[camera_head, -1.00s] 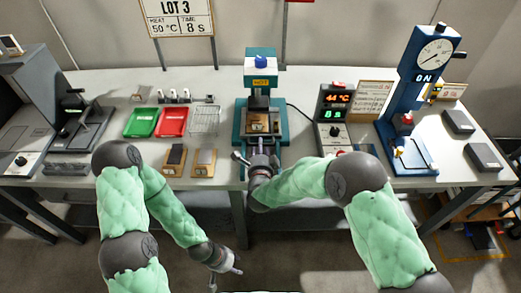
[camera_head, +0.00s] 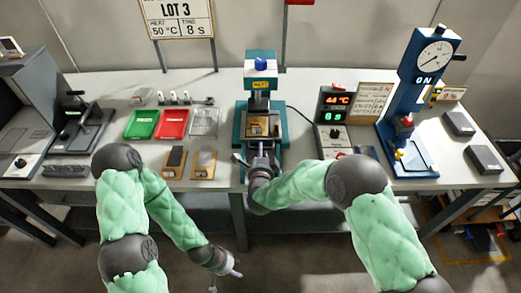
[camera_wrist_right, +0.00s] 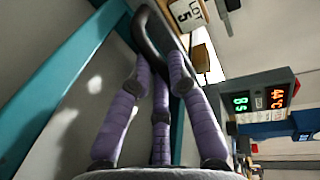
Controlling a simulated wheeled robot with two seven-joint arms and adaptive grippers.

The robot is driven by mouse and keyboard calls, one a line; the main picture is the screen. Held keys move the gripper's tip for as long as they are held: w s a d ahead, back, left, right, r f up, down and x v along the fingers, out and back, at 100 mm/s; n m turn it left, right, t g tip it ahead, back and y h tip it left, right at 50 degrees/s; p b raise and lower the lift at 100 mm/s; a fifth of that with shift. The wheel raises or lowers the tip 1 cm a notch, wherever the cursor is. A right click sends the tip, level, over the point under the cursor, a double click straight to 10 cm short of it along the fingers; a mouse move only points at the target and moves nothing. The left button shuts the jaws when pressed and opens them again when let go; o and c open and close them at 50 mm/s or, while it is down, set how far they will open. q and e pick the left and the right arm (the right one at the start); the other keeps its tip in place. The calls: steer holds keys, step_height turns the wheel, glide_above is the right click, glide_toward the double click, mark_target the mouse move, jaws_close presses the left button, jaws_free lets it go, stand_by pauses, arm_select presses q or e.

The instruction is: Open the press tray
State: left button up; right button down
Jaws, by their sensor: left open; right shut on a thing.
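The press (camera_head: 261,90) stands at the middle of the bench, with a teal frame and a blue knob on top. Its press tray (camera_head: 258,126) shows low between the posts, with a brownish piece at its front. My right gripper (camera_head: 259,152) is at the front of the press. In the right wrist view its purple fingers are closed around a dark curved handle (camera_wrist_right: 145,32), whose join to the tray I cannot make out. My left gripper (camera_head: 226,274) is open and empty, low in front of the bench, away from the press.

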steer(key=f+p+v, duration=0.1)
steer(key=f+v, duration=0.2)
steer(key=v, duration=1.2)
steer(key=shift+s, duration=0.5)
steer(key=shift+f, duration=0.1)
steer(key=c, duration=1.2)
jaws_free()
steer(key=shift+o, duration=0.2)
steer(key=v, duration=1.2)
